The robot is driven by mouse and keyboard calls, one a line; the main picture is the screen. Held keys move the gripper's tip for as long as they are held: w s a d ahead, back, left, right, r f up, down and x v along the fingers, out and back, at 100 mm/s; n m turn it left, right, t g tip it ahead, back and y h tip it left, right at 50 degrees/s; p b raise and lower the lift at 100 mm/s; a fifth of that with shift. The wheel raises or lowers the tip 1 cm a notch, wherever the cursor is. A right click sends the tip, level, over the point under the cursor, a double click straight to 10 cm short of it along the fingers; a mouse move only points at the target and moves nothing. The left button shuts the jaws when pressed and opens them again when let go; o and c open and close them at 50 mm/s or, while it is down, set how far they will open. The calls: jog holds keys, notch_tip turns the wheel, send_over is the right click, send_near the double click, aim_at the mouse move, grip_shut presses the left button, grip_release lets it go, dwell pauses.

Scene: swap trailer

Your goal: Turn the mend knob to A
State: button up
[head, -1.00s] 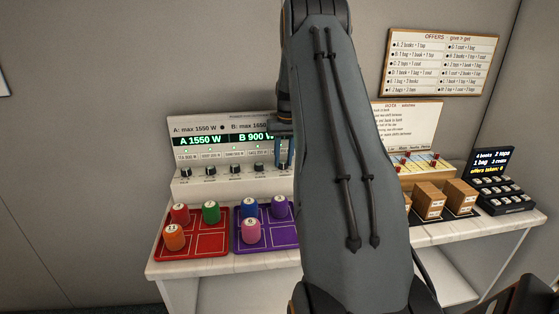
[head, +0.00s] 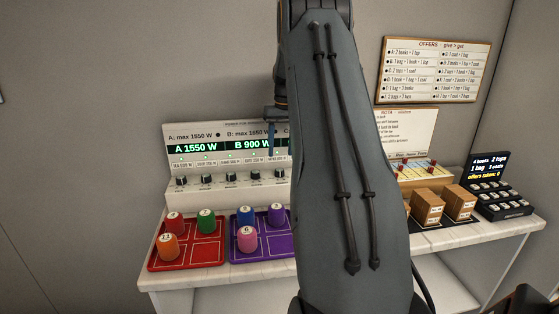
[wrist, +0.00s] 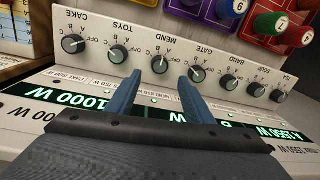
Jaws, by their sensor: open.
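The mend knob (wrist: 160,64) is a black dial with a white mark on the sloped panel (wrist: 97,60). In the wrist view it is third from the left, under the MEND label, with the letters A, B and C around it. Which letter its mark points to is too small to tell. My gripper (wrist: 157,80) is open and empty; its two blue fingers point at the mend knob, one to each side, with the knob just past the tips. I cannot tell whether they touch the panel. In the head view the gripper (head: 278,140) is partly hidden by my arm.
Other knobs sit close on both sides, such as toys (wrist: 118,54) and its neighbour (wrist: 197,74). A red tray (head: 190,263) and a purple tray (head: 262,256) with numbered cans stand before the panel. Boxes (head: 428,207) and a keypad (head: 500,200) are at right.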

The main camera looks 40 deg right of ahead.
aim_at(280, 170)
jog(key=shift+r, duration=0.4)
jog(key=m, duration=0.3)
jog(key=shift+a+h+p, duration=0.3)
jog(key=shift+a+h, duration=0.05)
jog(key=shift+h, duration=0.05)
jog(key=shift+f, duration=0.2)
jog(key=shift+f+p, duration=1.05)
jog(key=shift+f, duration=2.7)
